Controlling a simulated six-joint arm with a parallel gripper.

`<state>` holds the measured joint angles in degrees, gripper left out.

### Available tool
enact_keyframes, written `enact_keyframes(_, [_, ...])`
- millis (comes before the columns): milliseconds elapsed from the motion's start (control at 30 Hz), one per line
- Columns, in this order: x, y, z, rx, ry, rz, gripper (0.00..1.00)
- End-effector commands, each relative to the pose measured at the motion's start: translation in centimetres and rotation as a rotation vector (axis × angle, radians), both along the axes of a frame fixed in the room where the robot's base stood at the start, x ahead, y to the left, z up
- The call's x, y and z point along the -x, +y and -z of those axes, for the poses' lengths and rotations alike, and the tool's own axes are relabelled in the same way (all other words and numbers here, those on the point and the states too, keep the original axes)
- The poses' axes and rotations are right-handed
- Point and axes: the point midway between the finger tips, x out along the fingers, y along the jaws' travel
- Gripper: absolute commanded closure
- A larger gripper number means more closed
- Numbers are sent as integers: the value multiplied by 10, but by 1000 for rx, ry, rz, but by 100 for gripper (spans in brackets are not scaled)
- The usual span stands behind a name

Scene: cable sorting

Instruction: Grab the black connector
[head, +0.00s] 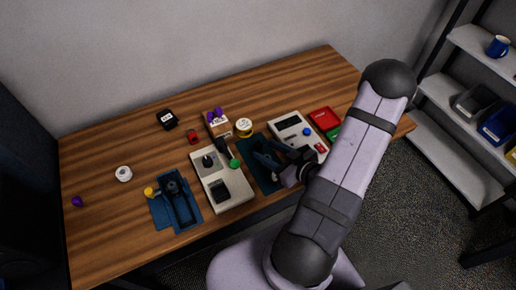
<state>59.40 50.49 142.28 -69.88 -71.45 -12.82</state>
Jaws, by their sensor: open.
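My gripper (266,156) is open and reaches down over a dark blue mat (261,180) near the front right of the wooden table. I see nothing between its fingers. Several black items could be the black connector, and they are too small to tell apart by type. One black block (220,192) sits on the front of a pale board (234,203), left of my gripper. A black box with a white label (167,119) stands alone at the back left. A dark slim piece (287,123) lies on the right-hand pale board (278,116).
A blue fixture (188,214) stands at the front left. A white spool (124,174), a yellow-and-white roll (244,127), an open box (218,124) and a red tray (324,118) are spread about. Shelves (440,131) stand at right.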

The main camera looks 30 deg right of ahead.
Motion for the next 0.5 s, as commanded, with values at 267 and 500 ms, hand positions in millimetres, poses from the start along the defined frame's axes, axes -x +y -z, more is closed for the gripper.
enact_keyframes(267, [-10,2,4,2,-1,0,56])
enact_keyframes(500, [-26,4,7,1,1,-5,56])
